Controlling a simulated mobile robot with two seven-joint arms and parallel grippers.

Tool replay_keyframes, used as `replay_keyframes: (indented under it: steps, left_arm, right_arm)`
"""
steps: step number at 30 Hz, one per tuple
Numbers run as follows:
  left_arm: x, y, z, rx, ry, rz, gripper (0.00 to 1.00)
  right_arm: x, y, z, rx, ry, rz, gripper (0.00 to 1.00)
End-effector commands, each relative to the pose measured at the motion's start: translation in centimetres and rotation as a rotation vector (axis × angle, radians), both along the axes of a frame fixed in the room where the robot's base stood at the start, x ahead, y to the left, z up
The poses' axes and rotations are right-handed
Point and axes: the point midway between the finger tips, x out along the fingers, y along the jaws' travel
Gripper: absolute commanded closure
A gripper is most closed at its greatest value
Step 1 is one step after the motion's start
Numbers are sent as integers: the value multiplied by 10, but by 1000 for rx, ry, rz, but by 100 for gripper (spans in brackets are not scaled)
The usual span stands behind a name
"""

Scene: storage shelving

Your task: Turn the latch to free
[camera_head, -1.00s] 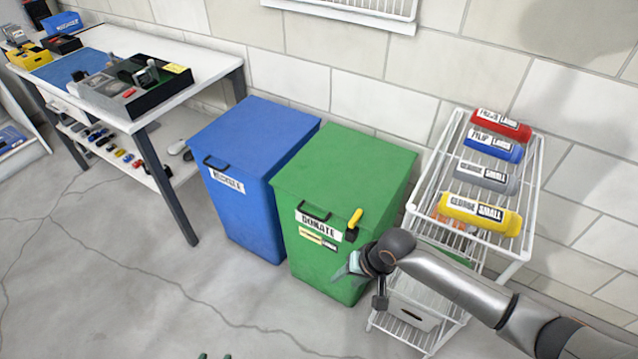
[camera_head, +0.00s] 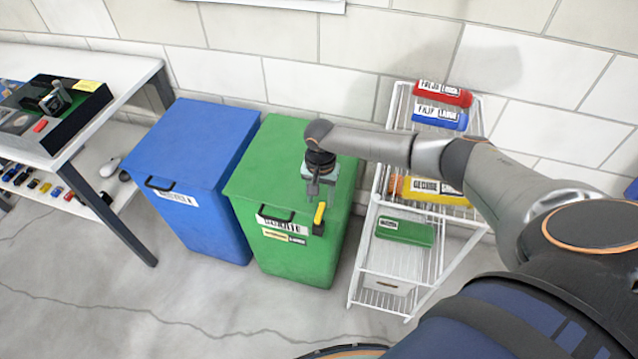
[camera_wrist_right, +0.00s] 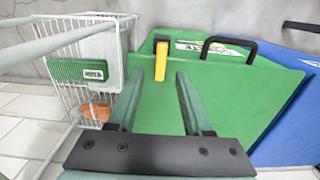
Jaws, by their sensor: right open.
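The latch (camera_head: 319,213) is a yellow lever on a dark mount at the upper front of the green bin (camera_head: 293,154), right of the bin's black handle (camera_head: 275,216). The lever points up in the head view. My right gripper (camera_head: 314,192) is above the bin's lid, just above the latch in the picture. In the right wrist view, the open gripper (camera_wrist_right: 160,75) has two thin grey-green fingers. The yellow lever (camera_wrist_right: 161,62) shows between and beyond their tips, with nothing held. Contact with the latch is not visible. My left gripper is not in view.
A blue bin (camera_head: 198,148) stands left of the green bin. A white wire rack (camera_head: 366,250) with labelled coloured boxes stands to the right. A white workbench (camera_head: 130,75) is at the left. The floor (camera_head: 150,310) in front of the bins is clear.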

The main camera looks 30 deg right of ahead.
Motion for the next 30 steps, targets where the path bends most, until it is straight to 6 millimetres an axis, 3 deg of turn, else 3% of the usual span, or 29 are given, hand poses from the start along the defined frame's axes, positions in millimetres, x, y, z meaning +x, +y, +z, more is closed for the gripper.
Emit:
replay_keyframes:
  steps: [3,9,20,30]
  left_arm:
    - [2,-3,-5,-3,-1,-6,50]
    - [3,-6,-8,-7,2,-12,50]
    - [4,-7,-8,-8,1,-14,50]
    - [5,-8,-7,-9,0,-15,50]
  right_arm:
    - [0,0,-25,-1,2,1,50]
    - [0,0,-46,1,1,1,50]
    - [0,1,-51,1,-2,3,50]
    - [0,1,-51,1,-2,2,86]
